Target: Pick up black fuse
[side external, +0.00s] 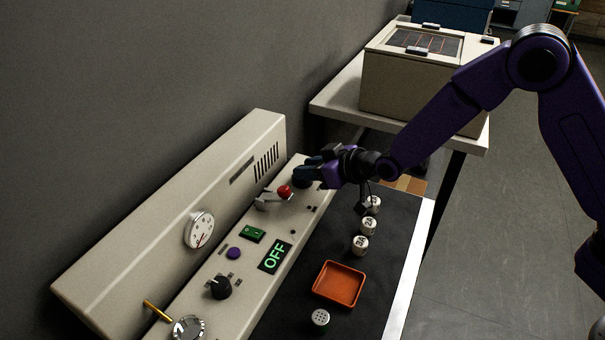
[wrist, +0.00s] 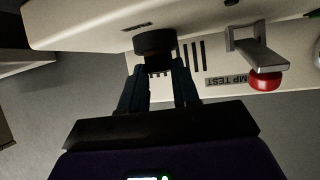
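The black fuse, a short dark cylinder (side external: 301,182), sits at the far end of the console's top, beyond the red-knobbed lever. In the wrist view the black fuse (wrist: 154,44) is just ahead of my fingertips, near the middle top. My gripper (side external: 312,168) comes in from the right, level and low over the console, close to the fuse. In the wrist view my gripper (wrist: 159,68) has its two dark fingers apart, with a gap between them about as wide as the fuse. I cannot tell whether the fingertips touch it.
The lever with the red knob (side external: 284,190) stands close to my gripper. An OFF display (side external: 275,256) is further along the console. An orange tray (side external: 339,262) and several white numbered cylinders (side external: 360,245) are on the dark mat. A beige box (side external: 415,88) stands behind.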

